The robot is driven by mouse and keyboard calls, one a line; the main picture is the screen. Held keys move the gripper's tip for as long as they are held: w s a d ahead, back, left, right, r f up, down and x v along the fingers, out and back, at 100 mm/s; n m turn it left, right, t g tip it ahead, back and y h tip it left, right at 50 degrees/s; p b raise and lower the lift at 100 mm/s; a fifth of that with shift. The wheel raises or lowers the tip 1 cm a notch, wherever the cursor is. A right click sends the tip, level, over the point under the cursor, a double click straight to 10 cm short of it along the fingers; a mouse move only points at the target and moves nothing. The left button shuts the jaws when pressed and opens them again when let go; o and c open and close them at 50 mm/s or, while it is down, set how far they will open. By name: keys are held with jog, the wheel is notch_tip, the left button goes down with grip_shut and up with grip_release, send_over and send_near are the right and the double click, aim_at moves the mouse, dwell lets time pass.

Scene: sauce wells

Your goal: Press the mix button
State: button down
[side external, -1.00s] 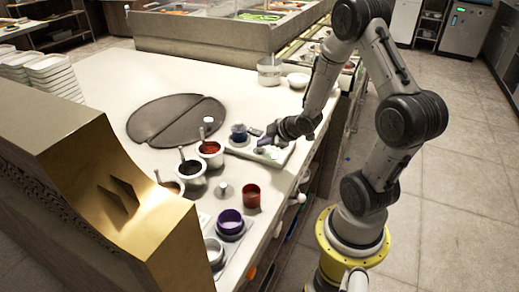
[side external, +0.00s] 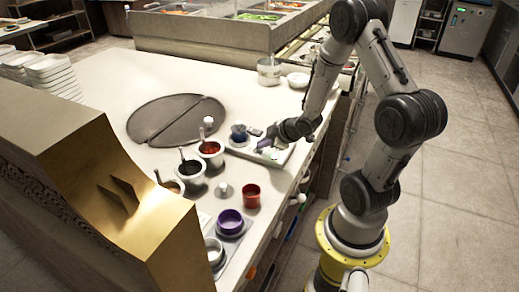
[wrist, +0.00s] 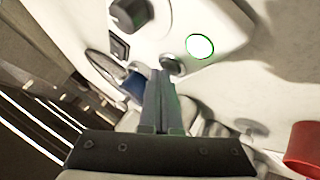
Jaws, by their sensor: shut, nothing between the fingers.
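A pale control panel shows in the wrist view (wrist: 230,28). It carries a white round button with a lit green ring (wrist: 200,46), a dark round button (wrist: 172,65), a black knob (wrist: 131,15) and a rocker switch (wrist: 118,48). No label is readable, so I cannot tell which one is the mix button. My gripper (wrist: 163,73) is shut and empty. Its tips overlap the lower edge of the dark button in the picture; contact cannot be judged. In the side view my gripper (side external: 264,143) is low over the panel tray at the counter's right edge.
Several sauce pots, a red cup (side external: 251,195) and a purple bowl (side external: 230,222) stand nearer the camera. A dark round plate (side external: 176,119) lies on the counter. The red cup is also in the wrist view (wrist: 304,150).

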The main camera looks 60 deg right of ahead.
aim_at(263, 151)
jog(key=shift+f, duration=0.2)
dwell(0.3)
jog(key=shift+r, duration=0.9)
jog(key=shift+r, duration=0.1)
jog(key=shift+r, duration=2.45)
